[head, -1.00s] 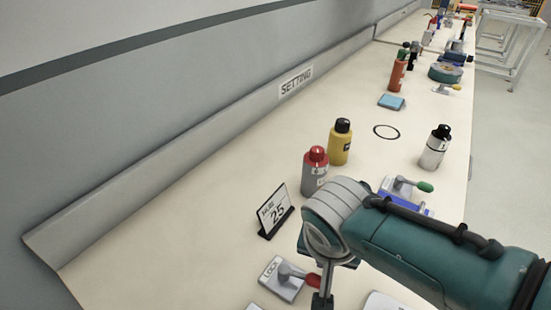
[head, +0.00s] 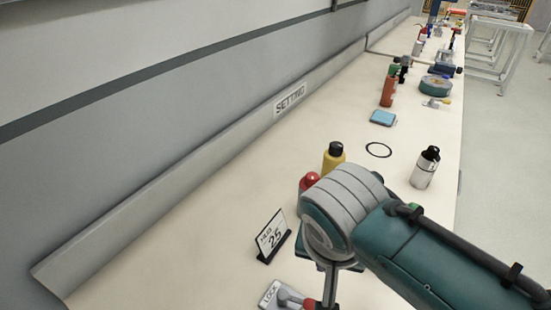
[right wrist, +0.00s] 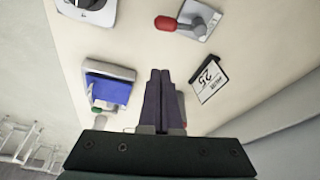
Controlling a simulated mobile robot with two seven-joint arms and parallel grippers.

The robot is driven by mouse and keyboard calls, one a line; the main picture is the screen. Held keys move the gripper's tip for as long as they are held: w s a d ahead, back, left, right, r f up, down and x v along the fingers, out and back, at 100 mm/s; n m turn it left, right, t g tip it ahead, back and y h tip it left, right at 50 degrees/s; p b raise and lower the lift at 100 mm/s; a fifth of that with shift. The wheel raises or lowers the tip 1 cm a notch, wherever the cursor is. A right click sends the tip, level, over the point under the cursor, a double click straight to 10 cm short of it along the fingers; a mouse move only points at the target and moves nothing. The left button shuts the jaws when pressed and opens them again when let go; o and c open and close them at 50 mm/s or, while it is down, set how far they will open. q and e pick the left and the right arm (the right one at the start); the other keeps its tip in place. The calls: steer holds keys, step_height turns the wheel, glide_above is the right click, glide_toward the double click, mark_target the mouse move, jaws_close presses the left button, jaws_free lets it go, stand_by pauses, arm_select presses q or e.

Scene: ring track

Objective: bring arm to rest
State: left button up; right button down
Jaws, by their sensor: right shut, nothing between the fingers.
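My right arm comes in from the right in the head view, bent over the near part of the long cream bench (head: 165,235). In the right wrist view my right gripper (right wrist: 160,72) has its two dark fingers together with nothing between them. It points down over the bench, between a blue-and-grey fixture (right wrist: 112,88) and a small "25" sign (right wrist: 209,78). The fingers appear clear of both. My left gripper is not in view.
A red-capped bottle (head: 309,181), partly hidden by my arm, a yellow bottle (head: 334,158) and a white bottle (head: 425,168) stand nearby. A red-handled LOCK lever (right wrist: 190,20) sits close by. A black ring (head: 378,150) lies farther back. The left bench surface is clear.

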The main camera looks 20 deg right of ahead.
steer(key=s+d+r+n+y+p, duration=0.1)
steer(key=s+d+r+n+y, duration=0.1)
steer(key=s+r+n, duration=1.05)
step_height(320, 180, up, 35)
steer(key=s+m+p, duration=0.3)
steer(key=p, duration=3.2)
steer(key=shift+a+t, duration=0.15)
steer(key=shift+t, duration=0.25)
